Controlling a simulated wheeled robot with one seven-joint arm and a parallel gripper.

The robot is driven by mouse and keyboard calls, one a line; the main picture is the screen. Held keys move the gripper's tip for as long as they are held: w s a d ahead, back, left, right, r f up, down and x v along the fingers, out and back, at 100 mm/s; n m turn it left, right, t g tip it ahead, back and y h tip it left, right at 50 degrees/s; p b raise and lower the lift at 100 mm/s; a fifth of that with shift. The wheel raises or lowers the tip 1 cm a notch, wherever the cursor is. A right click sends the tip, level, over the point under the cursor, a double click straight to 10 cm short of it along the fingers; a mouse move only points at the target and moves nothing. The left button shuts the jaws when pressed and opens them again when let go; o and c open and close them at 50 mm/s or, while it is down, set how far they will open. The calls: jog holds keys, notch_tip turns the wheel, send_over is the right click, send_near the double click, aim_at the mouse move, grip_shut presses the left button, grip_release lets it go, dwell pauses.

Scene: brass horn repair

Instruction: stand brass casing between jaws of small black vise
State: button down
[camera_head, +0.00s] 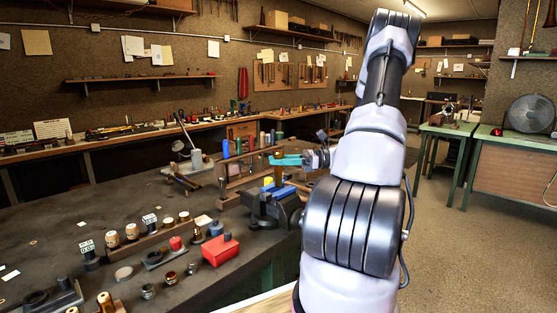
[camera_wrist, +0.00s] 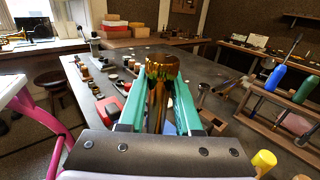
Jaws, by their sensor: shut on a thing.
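The brass casing (camera_wrist: 162,68) stands roughly upright between the teal fingers of my gripper (camera_wrist: 160,88) in the wrist view, and the fingers are shut on it. In the head view my gripper (camera_head: 287,160) is above the small black vise (camera_head: 266,213), and part of the casing (camera_head: 279,173) shows below the teal fingers. The vise has blue jaw parts and sits near the right edge of the dark bench. Some blue shows below the casing in the wrist view. I cannot tell whether the casing's lower end touches the vise.
A red box (camera_head: 220,250) and several small parts lie on the bench to the left of the vise. A wooden rack with coloured-handled tools (camera_head: 225,148) stands behind it. A yellow-topped piece (camera_wrist: 264,159) is close to my gripper at lower right in the wrist view.

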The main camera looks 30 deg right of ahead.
aim_at(279, 180)
jog(key=shift+f, duration=1.65)
jog(key=shift+f, duration=0.1)
jog(key=shift+f, duration=1.65)
jog(key=c, duration=0.5)
grip_release()
jog(key=v, duration=1.1)
